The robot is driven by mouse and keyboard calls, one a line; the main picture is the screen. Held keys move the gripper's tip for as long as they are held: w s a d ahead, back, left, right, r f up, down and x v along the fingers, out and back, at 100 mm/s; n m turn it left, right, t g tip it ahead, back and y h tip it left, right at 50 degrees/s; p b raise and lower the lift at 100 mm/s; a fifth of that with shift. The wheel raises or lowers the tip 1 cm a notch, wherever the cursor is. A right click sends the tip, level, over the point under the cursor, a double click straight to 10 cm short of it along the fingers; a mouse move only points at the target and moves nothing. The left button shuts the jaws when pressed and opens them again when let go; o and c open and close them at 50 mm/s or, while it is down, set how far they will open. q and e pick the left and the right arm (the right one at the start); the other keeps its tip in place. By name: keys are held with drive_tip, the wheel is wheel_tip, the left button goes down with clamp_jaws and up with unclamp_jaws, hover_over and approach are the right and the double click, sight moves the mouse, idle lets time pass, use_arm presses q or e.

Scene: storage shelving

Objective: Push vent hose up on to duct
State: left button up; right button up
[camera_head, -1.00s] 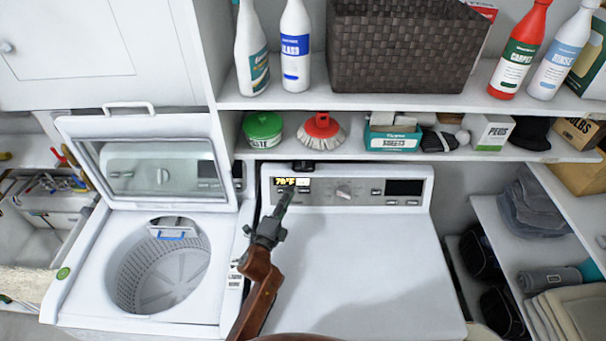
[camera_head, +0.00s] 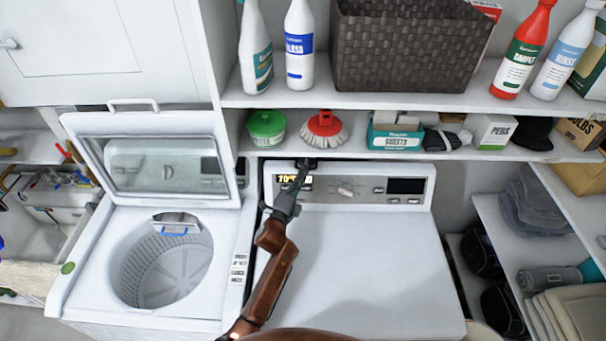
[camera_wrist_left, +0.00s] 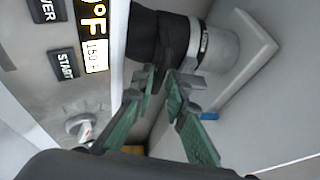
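The black vent hose (camera_wrist_left: 152,36) shows close up in the left wrist view. Its end meets a silver round duct (camera_wrist_left: 217,48) that comes out of a pale square wall plate (camera_wrist_left: 262,48). Whether the hose is fully over the duct I cannot tell. In the head view the duct is hidden behind the dryer. My left gripper (camera_wrist_left: 161,72) has its green-padded fingers apart, with the tips at the near side of the hose; contact is unclear. In the head view this gripper (camera_head: 302,172) reaches over the dryer's control panel. My right gripper is out of view.
The white dryer (camera_head: 350,265) has a clear top. The lower shelf (camera_head: 345,155), with a red brush (camera_head: 325,125) and boxes, overhangs the gripper closely. The open washer (camera_head: 75,285) stands at the left.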

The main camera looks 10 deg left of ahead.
use_arm(q)
clamp_jaws()
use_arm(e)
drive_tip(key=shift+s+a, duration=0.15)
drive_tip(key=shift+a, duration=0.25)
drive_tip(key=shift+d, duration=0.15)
use_arm(q)
wheel_tip(320, 180, up, 3)
drive_tip(key=shift+a+f+p, duration=0.1)
drive_tip(key=shift+p, duration=0.7)
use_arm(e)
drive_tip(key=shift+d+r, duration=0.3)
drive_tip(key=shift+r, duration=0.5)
use_arm(q)
drive_tip(key=shift+o, duration=0.8)
unclamp_jaws()
drive_tip(key=shift+f, duration=0.1)
